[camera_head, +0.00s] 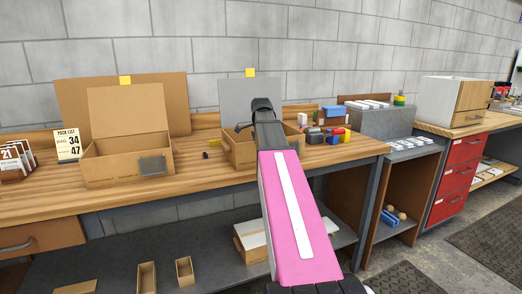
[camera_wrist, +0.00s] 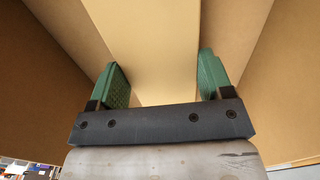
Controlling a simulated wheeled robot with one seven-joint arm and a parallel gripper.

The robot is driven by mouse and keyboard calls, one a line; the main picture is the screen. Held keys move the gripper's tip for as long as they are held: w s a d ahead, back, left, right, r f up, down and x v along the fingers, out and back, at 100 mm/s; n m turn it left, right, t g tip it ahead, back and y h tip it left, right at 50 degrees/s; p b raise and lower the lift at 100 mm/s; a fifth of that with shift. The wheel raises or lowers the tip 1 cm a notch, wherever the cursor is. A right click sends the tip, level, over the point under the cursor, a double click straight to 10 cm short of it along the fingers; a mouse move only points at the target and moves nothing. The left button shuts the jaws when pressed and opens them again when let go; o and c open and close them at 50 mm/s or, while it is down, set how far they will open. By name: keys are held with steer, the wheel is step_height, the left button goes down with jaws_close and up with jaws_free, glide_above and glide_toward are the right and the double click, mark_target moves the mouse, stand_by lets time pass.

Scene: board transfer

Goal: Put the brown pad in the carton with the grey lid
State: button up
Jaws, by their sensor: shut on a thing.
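The carton with the grey lid (camera_head: 233,92) stands on the bench, its brown front wall (camera_head: 240,158) partly hidden behind my arm. The grey lid stands up at the back. My gripper's fingers are hidden by my arm in the head view. In the wrist view my gripper (camera_wrist: 163,84) has green fingers on either side of a tan-brown piece, which I take as the brown pad (camera_wrist: 150,45). Brown cardboard walls rise on both sides of the fingers. Whether the pad touches the carton floor I cannot tell.
A second carton (camera_head: 128,170) with a raised brown lid stands to the left, with a grey square on its front. A pick list card (camera_head: 68,145) is beside it. Several small coloured items (camera_head: 325,135) lie right of my arm.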

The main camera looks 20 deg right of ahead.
steer(key=shift+f, duration=0.5)
steer(key=shift+f, duration=0.1)
steer(key=o, duration=0.9)
step_height(320, 180, up, 12)
